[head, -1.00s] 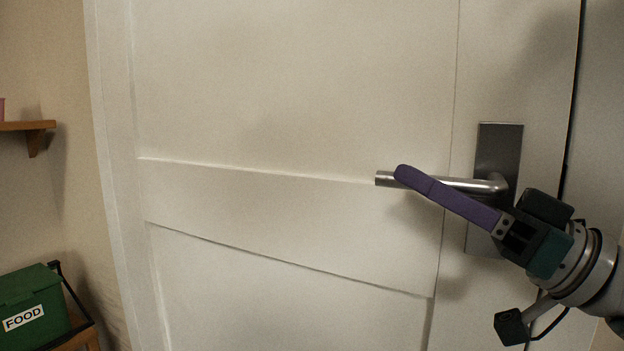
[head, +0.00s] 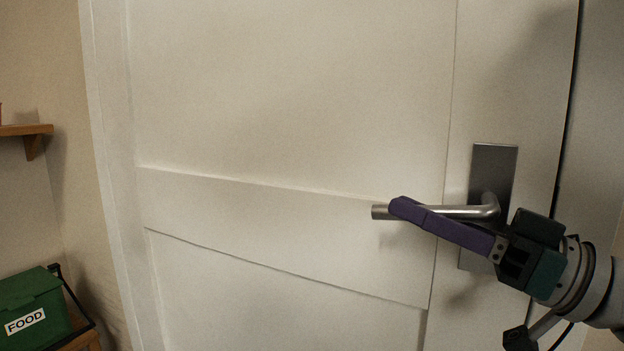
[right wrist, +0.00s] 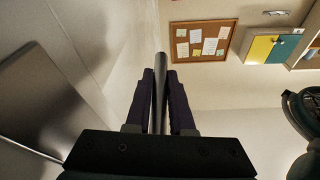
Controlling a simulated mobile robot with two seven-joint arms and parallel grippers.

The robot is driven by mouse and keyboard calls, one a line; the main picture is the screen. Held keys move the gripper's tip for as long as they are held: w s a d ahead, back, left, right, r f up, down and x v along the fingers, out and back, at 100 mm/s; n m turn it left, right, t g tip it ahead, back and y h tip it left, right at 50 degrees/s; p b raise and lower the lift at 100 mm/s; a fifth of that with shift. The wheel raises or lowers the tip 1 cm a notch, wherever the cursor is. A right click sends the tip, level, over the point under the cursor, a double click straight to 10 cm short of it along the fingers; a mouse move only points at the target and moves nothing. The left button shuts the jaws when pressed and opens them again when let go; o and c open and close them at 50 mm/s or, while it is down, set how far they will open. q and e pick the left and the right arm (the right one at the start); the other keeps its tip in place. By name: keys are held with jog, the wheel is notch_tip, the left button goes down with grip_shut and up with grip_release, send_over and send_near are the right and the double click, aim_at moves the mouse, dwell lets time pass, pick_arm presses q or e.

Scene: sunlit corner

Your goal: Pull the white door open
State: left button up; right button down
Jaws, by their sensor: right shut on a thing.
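The white door (head: 290,110) fills most of the head view. Its silver lever handle (head: 460,212) points left from a dark metal plate (head: 493,165) near the door's right edge. My right gripper (head: 400,207) comes in from the right, its purple fingers along the lever and shut on it. In the right wrist view the lever (right wrist: 160,88) runs between both fingers, and the plate (right wrist: 35,100) is at the left. A narrow dark line runs along the door's right edge; I cannot tell if the door is ajar. My left gripper is not in view.
A green box (head: 35,305) labelled FOOD sits on a wooden stand at the lower left. A small wooden shelf (head: 25,130) hangs on the left wall. The right wrist view also shows a pinboard (right wrist: 203,40) and a yellow and teal cabinet (right wrist: 270,48).

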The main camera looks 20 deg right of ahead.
aim_at(432, 246)
jog(key=g+h+p, duration=0.1)
jog(key=p, duration=0.1)
jog(key=f+g+h+p, duration=0.1)
jog(key=p, duration=0.2)
jog(key=g+p, duration=0.1)
jog(key=p, duration=0.1)
jog(key=shift+s+d+f+g+h+p, duration=0.3)
jog(key=shift+g+h+p, duration=0.1)
jog(key=shift+s+d+f+g+h+p, duration=0.2)
jog(key=shift+f+g+h+p, duration=0.45)
jog(key=shift+p, duration=0.5)
jog(key=shift+f, duration=0.15)
